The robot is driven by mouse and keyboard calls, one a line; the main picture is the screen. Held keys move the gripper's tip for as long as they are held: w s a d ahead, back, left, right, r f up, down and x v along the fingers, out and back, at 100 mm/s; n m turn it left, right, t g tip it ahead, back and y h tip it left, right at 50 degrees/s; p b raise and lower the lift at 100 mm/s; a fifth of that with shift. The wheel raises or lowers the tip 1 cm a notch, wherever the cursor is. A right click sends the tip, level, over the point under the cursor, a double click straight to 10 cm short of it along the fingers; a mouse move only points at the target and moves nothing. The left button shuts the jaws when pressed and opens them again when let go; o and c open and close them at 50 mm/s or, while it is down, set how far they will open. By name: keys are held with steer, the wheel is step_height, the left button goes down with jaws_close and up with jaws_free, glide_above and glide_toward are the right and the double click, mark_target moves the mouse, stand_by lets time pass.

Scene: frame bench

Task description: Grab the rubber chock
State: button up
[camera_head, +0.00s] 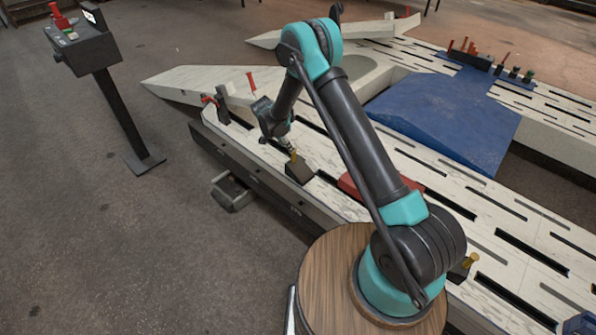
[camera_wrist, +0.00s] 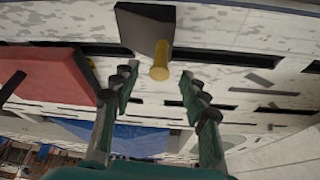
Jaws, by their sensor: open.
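A dark block with a yellow peg (camera_head: 300,171), which looks like the rubber chock, rests on the pale slotted frame bench (camera_head: 330,205) near its front edge. In the wrist view the dark block (camera_wrist: 140,27) is at the top, and its yellow peg (camera_wrist: 160,62) points toward me. My gripper (camera_wrist: 158,82) is open, with the peg's end in line with the gap between its fingertips. Nothing is held. In the head view my gripper (camera_head: 288,146) is just above the block, and whether it touches the peg cannot be told.
A red block (camera_head: 350,186) lies on the bench right of the chock; it also shows in the wrist view (camera_wrist: 50,78). A second dark block with a yellow peg (camera_head: 460,270) sits nearer my base. A blue sheet (camera_head: 450,118) covers the middle. A control stand (camera_head: 118,115) is left.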

mark_target(294, 156)
steer(key=x, duration=1)
steer(key=shift+w, duration=0.15)
jaws_close()
